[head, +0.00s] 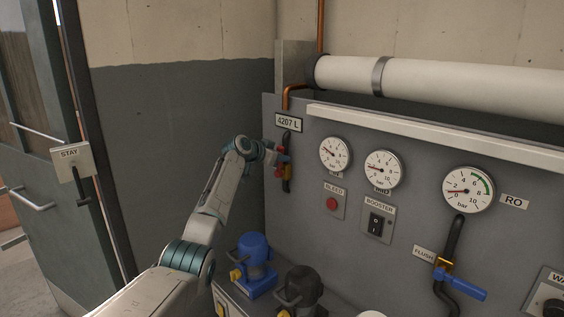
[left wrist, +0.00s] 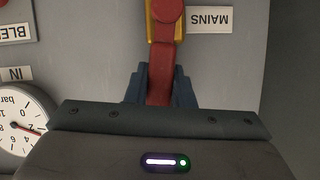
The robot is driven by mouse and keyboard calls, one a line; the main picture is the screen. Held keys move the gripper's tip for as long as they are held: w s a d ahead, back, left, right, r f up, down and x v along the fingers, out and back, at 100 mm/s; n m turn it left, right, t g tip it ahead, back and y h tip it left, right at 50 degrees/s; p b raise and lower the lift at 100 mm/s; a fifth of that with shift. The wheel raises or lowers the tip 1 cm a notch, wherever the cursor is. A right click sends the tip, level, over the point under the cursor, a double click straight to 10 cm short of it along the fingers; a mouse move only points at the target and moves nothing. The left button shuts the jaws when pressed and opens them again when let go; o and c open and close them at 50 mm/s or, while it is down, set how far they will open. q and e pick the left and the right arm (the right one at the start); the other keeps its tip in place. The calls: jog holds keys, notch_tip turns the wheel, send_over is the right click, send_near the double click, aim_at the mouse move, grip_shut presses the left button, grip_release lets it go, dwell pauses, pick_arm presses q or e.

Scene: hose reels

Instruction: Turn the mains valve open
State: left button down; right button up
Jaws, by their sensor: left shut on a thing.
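The mains valve has a red lever (left wrist: 164,55) and a yellow body (left wrist: 180,28), beside an upside-down "MAINS" label (left wrist: 211,19) in the left wrist view. The lever looks vertical there, in line with the body. My left gripper (left wrist: 165,95) is shut on the lever's end, with a blue finger on each side. In the head view my left gripper (head: 281,157) is at the panel's left end, and a bit of the red lever (head: 279,171) shows below it. The fingers hide the lever's tip. My right gripper is not in view.
The grey panel (head: 320,240) carries several gauges, a red bleed button (head: 332,204), a booster switch (head: 376,222) and a blue-handled flush valve (head: 460,281). Blue (head: 253,262) and black (head: 301,288) pumps stand below my left arm. A door (head: 50,200) is at the left.

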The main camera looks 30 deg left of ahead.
pick_arm(q)
jog(key=shift+w+a+n+h, duration=0.15)
jog(key=shift+a+n+h, duration=0.15)
jog(key=shift+a+n, duration=0.2)
dwell(0.3)
jog(key=c, duration=1.2)
grip_release()
jog(key=shift+c, duration=0.2)
